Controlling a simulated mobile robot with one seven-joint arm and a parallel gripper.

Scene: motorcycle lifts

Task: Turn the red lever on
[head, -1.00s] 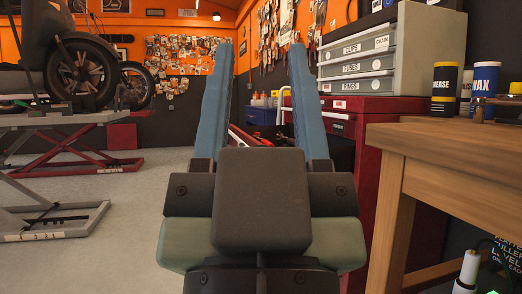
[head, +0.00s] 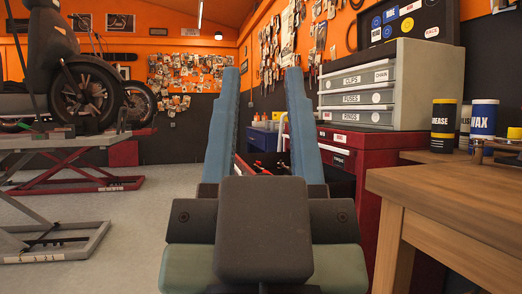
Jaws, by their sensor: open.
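My gripper (head: 262,72) is in the middle of the head view, with two long blue fingers pointing forward. The fingers stand well apart with nothing between them but the view of the room. No red lever can be made out for certain. My gripper is left of the workbench and touches nothing visible.
A red tool cabinet (head: 372,160) with a grey drawer unit (head: 357,98) on top stands behind the workbench. A grease can (head: 444,120) and wax can (head: 483,122) stand on the bench. Motorcycle lifts (head: 60,150) are at left. Grey floor (head: 140,225) between is clear.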

